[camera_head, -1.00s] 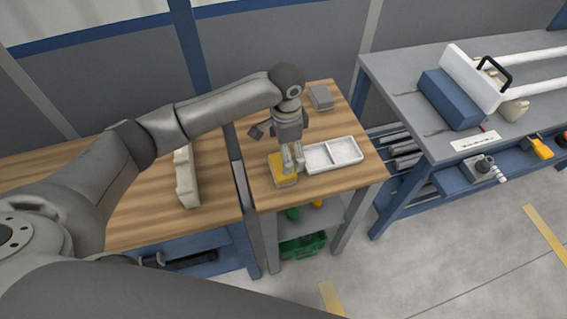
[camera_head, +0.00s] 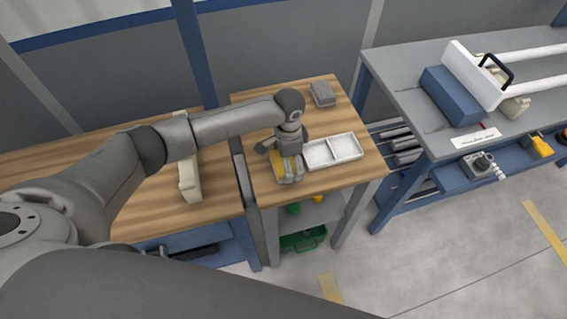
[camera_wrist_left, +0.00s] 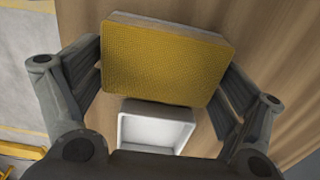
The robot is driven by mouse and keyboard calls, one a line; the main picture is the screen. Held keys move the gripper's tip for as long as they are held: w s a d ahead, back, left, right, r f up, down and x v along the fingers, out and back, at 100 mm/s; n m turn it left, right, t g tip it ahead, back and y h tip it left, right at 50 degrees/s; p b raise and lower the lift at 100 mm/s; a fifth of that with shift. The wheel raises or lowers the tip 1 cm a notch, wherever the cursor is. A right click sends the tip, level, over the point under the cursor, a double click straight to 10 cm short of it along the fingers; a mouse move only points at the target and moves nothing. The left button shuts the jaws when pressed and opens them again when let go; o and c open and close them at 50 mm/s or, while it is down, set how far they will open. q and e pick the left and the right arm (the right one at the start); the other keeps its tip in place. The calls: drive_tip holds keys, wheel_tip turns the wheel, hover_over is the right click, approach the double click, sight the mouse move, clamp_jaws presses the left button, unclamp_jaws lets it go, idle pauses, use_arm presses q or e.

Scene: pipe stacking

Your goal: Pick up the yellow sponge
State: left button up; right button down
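The yellow sponge (camera_head: 278,162) sits on the small wooden table, partly hidden by my left gripper. My left gripper (camera_head: 280,165) is over it, pointing down. In the left wrist view the yellow sponge (camera_wrist_left: 165,58) fills the space between the two fingers of the left gripper (camera_wrist_left: 165,75). One finger is on each side of it, close to its edges. The fingers are spread wide, and whether they touch the sponge is hard to tell. My right gripper is not in view.
A white two-part tray (camera_head: 332,140) is just right of the sponge; it also shows in the left wrist view (camera_wrist_left: 127,130). A grey block (camera_head: 322,94) lies at the table's back. A beige part (camera_head: 188,175) lies on the left table. A loaded workbench (camera_head: 415,75) is at right.

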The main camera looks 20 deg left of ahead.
use_arm(q)
drive_tip(key=shift+c, duration=2.4)
drive_tip(key=shift+r, duration=0.4)
drive_tip(key=r, duration=0.1)
drive_tip(key=r+b, duration=0.1)
drive_tip(key=shift+d+r, duration=0.2)
drive_tip(key=shift+r, duration=0.15)
drive_tip(key=s+d+r+b, duration=0.2)
drive_tip(key=s+d+r, duration=0.6)
drive_tip(key=d+r, duration=0.1)
drive_tip(key=shift+s+d+r, duration=0.3)
drive_tip(key=shift+s+d, duration=0.1)
drive_tip(key=shift+d, duration=0.35)
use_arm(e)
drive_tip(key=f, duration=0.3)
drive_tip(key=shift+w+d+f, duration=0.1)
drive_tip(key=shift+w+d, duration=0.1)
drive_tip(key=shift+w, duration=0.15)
